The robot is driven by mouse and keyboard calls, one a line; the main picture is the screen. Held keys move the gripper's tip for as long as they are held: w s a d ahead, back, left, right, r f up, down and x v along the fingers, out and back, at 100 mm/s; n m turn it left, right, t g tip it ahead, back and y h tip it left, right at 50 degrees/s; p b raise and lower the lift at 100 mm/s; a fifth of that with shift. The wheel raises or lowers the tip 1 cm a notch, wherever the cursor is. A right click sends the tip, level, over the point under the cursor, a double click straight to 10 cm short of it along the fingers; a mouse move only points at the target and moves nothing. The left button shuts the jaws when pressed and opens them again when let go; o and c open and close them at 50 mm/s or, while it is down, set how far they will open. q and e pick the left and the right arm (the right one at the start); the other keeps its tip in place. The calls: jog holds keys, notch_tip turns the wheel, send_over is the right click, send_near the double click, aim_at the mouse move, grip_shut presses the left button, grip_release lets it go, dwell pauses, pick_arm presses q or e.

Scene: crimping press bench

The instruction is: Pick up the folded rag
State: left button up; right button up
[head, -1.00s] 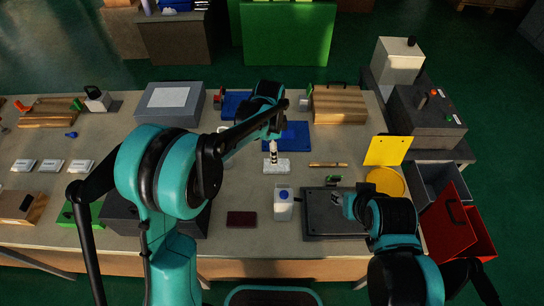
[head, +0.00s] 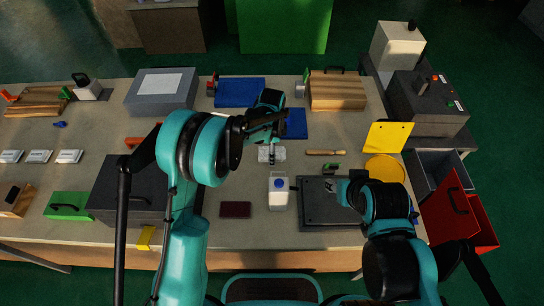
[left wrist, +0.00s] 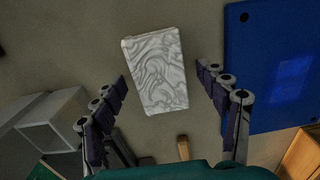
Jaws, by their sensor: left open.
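The folded rag (head: 265,155) is a pale, flat rectangle on the bench, partly covered by my left gripper in the head view. In the left wrist view the rag (left wrist: 155,70) shows grey wavy markings and lies slightly tilted between and beyond my open fingers. My left gripper (head: 271,146) is above the rag; the left wrist view shows its fingers (left wrist: 163,82) spread wide with nothing between them at the tips. My right gripper (head: 340,191) is over the dark plate at the right; its finger opening is too small to judge.
A white bottle with a blue cap (head: 278,191) stands just in front of the rag. A wooden-handled tool (head: 325,152) lies to its right, and a blue mat (head: 296,124) lies behind. A dark red block (head: 235,209) and a black plate (head: 318,215) are nearer the front edge.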

pick_arm(q)
jog(key=shift+r, duration=0.1)
jog(key=shift+c, duration=0.9)
jog(key=c, duration=0.9)
jog(key=shift+r+p, duration=0.35)
jog(key=shift+r, duration=0.3)
notch_tip(320, 180, up, 3)
jog(key=shift+f+p, duration=0.1)
jog(key=shift+p, duration=0.6)
jog(key=s+d+r+p, duration=0.1)
jog(key=s+d+r, duration=0.1)
jog(key=d, duration=0.1)
jog(key=s+d+r+p, duration=0.1)
jog(key=s+d+r, duration=0.1)
jog(key=s+d, duration=0.1)
jog(key=s+d+r+p, duration=0.1)
jog(key=s+d+r, duration=0.1)
jog(key=d+r, duration=0.1)
jog(key=shift+s, duration=0.3)
